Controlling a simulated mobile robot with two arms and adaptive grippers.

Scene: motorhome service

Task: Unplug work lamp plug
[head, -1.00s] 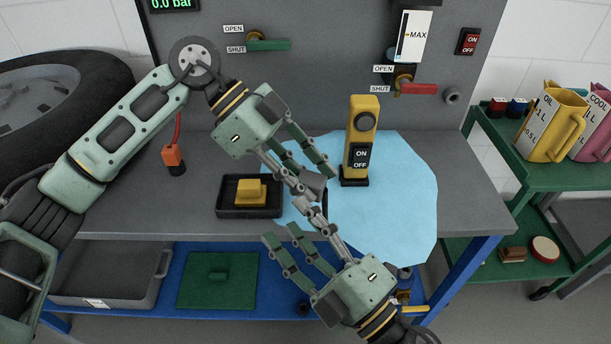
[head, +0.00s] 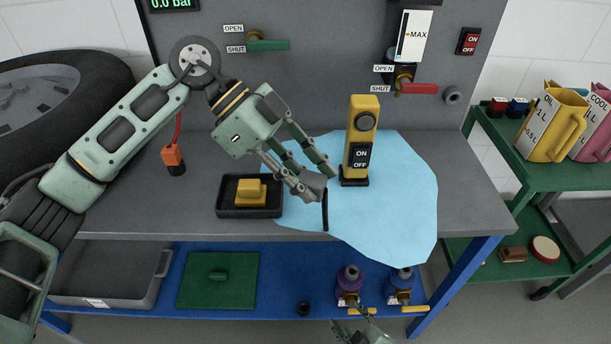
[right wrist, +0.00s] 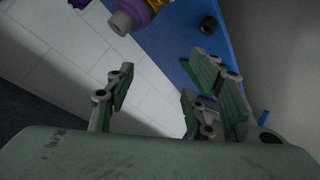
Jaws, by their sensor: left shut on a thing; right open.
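The yellow work lamp (head: 363,120), with an ON/OFF switch on its front, stands upright on a black base on the light-blue cloth. My left gripper (head: 314,184) is shut on a grey plug (head: 313,183), left of the lamp's base and above the cloth. The fingers partly hide the plug. A short black cable (head: 325,212) hangs below it. No contact between plug and lamp shows. My right gripper (right wrist: 160,85) is open and empty in the right wrist view. Only a bit of it shows at the bottom edge of the head view.
A black tray (head: 228,211) with a yellow block (head: 250,191) sits left of the cloth (head: 400,210). An orange-and-black connector (head: 173,160) is further left. Purple (head: 349,283) and blue (head: 400,285) valve fittings stand on the lower shelf. Jugs (head: 553,125) stand on the green cart at right.

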